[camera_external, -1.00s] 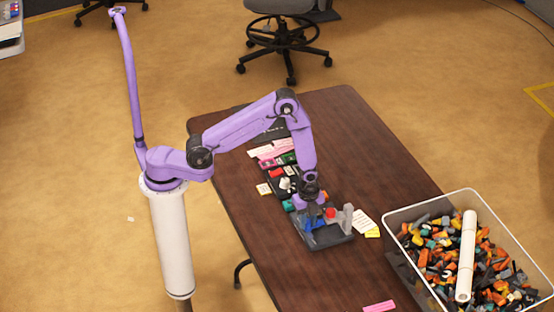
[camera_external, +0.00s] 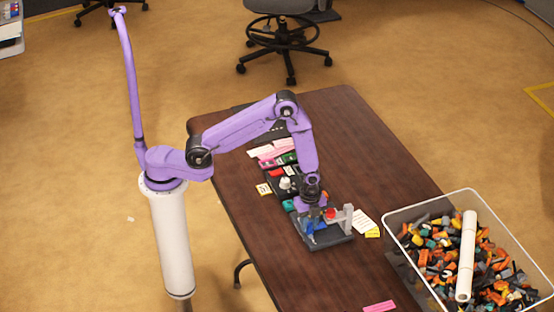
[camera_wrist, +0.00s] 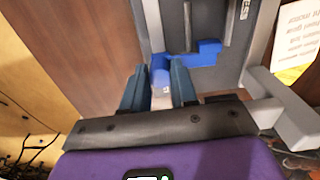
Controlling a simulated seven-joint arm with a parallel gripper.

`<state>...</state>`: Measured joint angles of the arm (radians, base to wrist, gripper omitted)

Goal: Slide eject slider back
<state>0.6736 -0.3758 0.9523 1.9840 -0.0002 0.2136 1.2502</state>
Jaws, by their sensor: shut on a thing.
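A dark grey device (camera_external: 335,240) with a blue part (camera_external: 309,227), a red part (camera_external: 330,213) and a light grey upright bracket (camera_external: 348,216) sits on the table. My gripper (camera_external: 313,212) is down at the device's back left. In the wrist view my gripper (camera_wrist: 159,86) has its two blue-grey fingers around a small blue-tipped piece, likely the eject slider (camera_wrist: 160,78), and is shut on it. A bright blue L-shaped part (camera_wrist: 207,54) lies just beyond on the grey base. The slider's lower end is hidden by the gripper.
White and yellow notes (camera_external: 366,226) lie right of the device. Pink notes, dark trays and small coloured parts lie behind it. A clear bin (camera_external: 403,247) of coloured pieces stands at the right. The brown table (camera_external: 350,130) is mostly clear elsewhere.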

